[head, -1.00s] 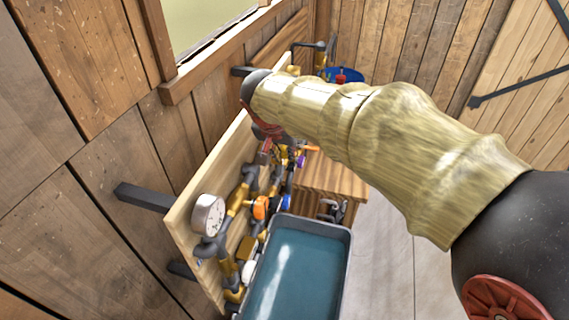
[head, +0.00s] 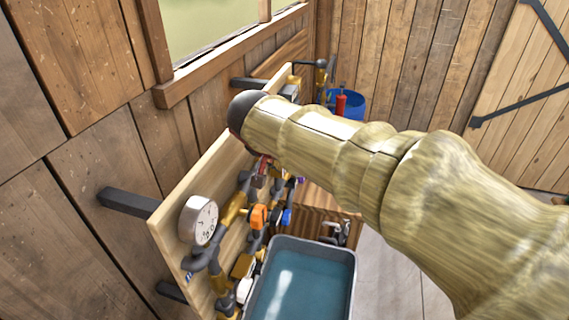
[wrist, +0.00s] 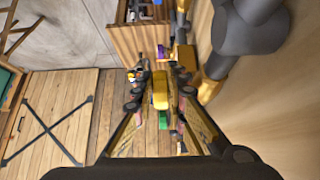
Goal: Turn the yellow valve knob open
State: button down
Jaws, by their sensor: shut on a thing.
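The yellow valve knob (wrist: 160,92) shows in the middle of the wrist view, between the two fingers of my gripper (wrist: 159,84). The fingers are shut on it from both sides. In the head view my arm covers the knob, and only a small dark red part of my gripper (head: 261,172) shows below the arm, close to the pipe board (head: 215,163). How far the knob is turned cannot be told.
The board carries yellow and grey pipes, a round gauge (head: 199,220), an orange knob (head: 257,216) and a blue knob (head: 286,216). A grey tub (head: 315,246) of blue water stands below. A blue bucket (head: 352,105) is farther back.

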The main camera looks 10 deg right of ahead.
jog(key=c, duration=1.9)
grip_release()
jog(key=shift+o, duration=0.5)
jog(key=shift+r, duration=0.1)
jog(key=v, duration=1.2)
